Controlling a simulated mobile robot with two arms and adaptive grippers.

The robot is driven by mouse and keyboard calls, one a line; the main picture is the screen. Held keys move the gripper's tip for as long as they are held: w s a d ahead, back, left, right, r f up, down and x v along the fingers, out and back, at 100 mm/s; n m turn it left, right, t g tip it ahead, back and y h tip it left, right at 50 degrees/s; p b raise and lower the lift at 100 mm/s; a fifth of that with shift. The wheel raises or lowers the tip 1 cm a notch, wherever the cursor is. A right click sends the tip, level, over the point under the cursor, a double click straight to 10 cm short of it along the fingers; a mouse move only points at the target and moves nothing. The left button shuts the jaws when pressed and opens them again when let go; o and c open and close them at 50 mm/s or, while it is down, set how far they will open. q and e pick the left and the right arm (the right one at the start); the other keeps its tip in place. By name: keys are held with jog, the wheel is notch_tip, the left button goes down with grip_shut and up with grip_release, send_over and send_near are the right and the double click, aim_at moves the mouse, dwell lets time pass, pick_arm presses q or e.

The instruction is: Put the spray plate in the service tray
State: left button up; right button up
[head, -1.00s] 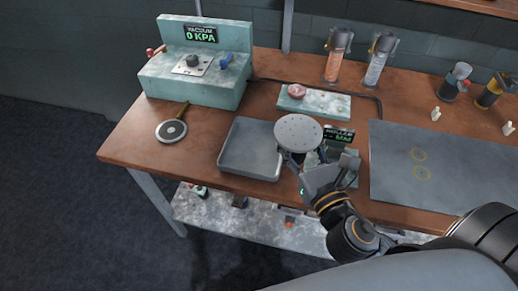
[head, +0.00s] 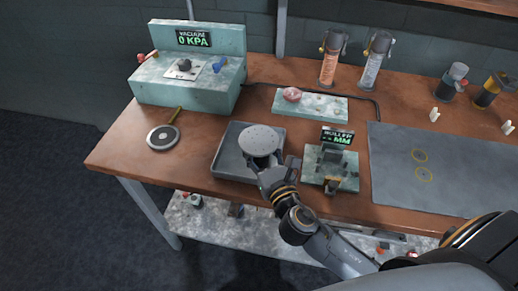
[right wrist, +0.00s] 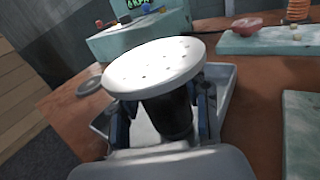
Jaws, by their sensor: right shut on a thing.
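The spray plate (head: 259,140) is a pale round disc with small holes on a dark stem. In the right wrist view the plate (right wrist: 155,67) fills the upper middle, and its dark stem (right wrist: 168,115) stands between my fingers. My right gripper (head: 266,168) is shut on the spray plate and holds it over the service tray, near the tray's right side. The service tray (head: 226,163) is a shallow grey square tray at the table's front left. Its rim shows behind the plate in the right wrist view (right wrist: 222,85). My left gripper is not in view.
A gauge block with a green display (head: 335,165) stands right of the tray. A vacuum unit (head: 190,85) is behind left, and a round dark disc tool (head: 162,137) lies left. A grey mat (head: 440,170) covers the right. Bottles stand at the back.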

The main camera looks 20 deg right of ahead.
jog(key=shift+f, duration=0.15)
jog(key=o, duration=1.1)
jog(key=shift+o, duration=1.4)
jog(key=s+b, duration=0.3)
jog(key=s, duration=0.7)
jog(key=shift+s, duration=1.05)
